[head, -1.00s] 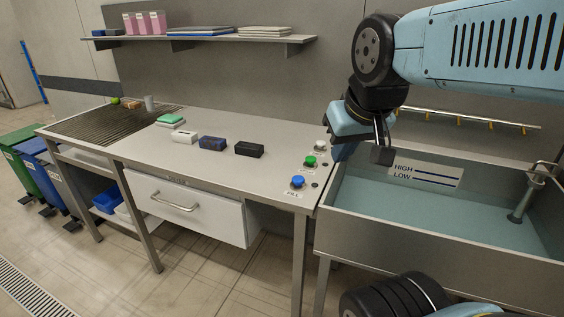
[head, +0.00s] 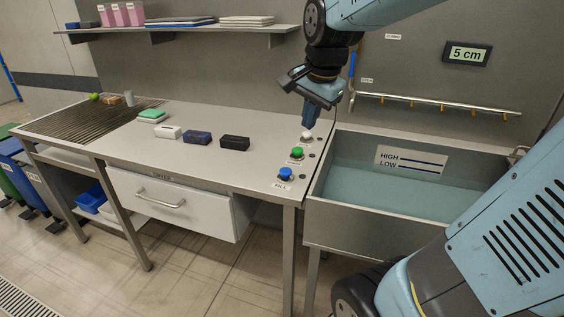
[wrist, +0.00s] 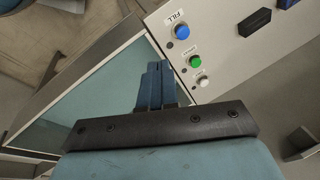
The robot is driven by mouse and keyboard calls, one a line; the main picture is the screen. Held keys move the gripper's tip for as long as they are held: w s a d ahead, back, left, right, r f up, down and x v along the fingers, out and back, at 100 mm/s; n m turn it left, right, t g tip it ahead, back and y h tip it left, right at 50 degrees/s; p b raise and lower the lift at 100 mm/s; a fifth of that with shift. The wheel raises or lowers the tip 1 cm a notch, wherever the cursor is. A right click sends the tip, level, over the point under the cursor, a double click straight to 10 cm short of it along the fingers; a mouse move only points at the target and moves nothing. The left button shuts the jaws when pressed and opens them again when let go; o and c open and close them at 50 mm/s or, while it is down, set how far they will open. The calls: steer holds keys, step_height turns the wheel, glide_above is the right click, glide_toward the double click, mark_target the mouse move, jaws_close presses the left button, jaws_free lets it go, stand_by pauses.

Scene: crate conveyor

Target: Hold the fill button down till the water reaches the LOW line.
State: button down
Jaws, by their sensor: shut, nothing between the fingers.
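The blue button (head: 285,173) labelled FILL sits at the counter's front right corner; it also shows in the wrist view (wrist: 182,31). My gripper (head: 308,126) is shut and empty, pointing down near the white button (head: 306,135), behind the green and blue buttons. In the wrist view my closed fingers (wrist: 154,68) are apart from the blue button. The basin (head: 345,221) holds water (head: 385,192). Its surface lies below the LOW line on the HIGH/LOW sign (head: 411,160). A wall display (head: 467,54) reads 5 cm.
A green button (head: 297,152) sits between the blue and white ones. Black, dark blue and white blocks lie left of the buttons on the counter (head: 225,170). A pipe with several taps (head: 440,103) runs behind the basin. A drawer (head: 170,203) is below.

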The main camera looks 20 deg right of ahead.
steer(key=w+f+m+g, duration=0.1)
steer(key=w+f+m, duration=0.2)
steer(key=w+m, duration=0.35)
steer(key=m+g, duration=0.1)
steer(key=m, duration=0.7)
glide_above(286, 171)
steer(key=s, duration=0.1)
steer(key=shift+n, duration=0.25)
steer(key=f, duration=0.5)
steer(key=shift+s+a+f, duration=0.15)
steer(key=shift+s, duration=0.05)
steer(key=f, duration=0.4)
steer(key=w+f, duration=0.1)
steer(key=f, duration=0.9)
steer(key=shift+w, duration=0.15)
